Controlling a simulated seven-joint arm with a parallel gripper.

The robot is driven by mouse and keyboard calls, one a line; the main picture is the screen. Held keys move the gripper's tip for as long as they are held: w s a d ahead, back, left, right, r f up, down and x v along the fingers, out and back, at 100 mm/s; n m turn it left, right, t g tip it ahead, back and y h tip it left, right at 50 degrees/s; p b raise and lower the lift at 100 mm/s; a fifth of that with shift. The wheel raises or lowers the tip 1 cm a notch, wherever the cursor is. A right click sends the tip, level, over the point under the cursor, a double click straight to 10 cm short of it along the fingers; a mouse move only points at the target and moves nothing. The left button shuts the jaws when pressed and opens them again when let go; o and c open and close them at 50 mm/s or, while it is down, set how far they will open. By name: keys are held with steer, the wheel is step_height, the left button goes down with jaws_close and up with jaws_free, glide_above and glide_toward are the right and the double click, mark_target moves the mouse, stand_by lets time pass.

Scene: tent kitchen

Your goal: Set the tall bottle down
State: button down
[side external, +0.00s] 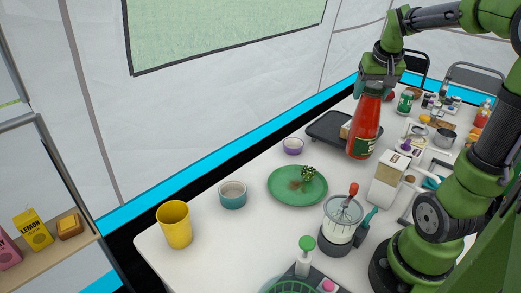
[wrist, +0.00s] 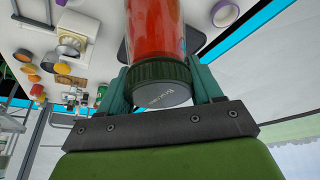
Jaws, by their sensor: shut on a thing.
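The tall bottle (side external: 365,127) is red with a dark green cap and a green label near its base. It hangs upright below my gripper (side external: 376,79) in the side external view. My gripper is shut on its cap end. In the wrist view the red bottle (wrist: 156,30) and its green cap (wrist: 162,82) sit between the two fingers of my gripper (wrist: 163,90). The bottle is over the right part of the white table (side external: 240,240). I cannot tell whether its base touches anything.
A dark tray (side external: 324,128) lies behind the bottle, with a brown block at its edge. A white carton (side external: 387,178) stands in front.

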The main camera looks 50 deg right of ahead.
steer(key=shift+w+r, duration=0.15)
steer(key=shift+r, duration=0.45)
steer(key=shift+w+a+r, duration=0.15)
steer(key=shift+a+r, duration=0.05)
steer(key=shift+a, duration=0.1)
steer(key=w+a+r+n+t+y, duration=0.1)
steer(key=w+a+n, duration=0.2)
steer(key=a, duration=0.6)
steer(key=w+a+n+t+y, duration=0.1)
steer(key=w+a+n, duration=0.3)
steer(key=a, duration=0.5)
steer(key=s+a+n+y, duration=0.2)
steer(key=s+a+n, duration=0.15)
steer(key=a, duration=0.55)
steer(key=s+a+n+y, duration=0.15)
steer(key=a+n, duration=0.25)
steer(key=a, duration=0.5)
step_height(320, 180, down, 11)
steer(key=shift+s+a+r+g, duration=0.15)
steer(key=shift+a+r+g, duration=0.05)
steer(key=shift+g, duration=0.2)
steer(key=shift+f, duration=0.15)
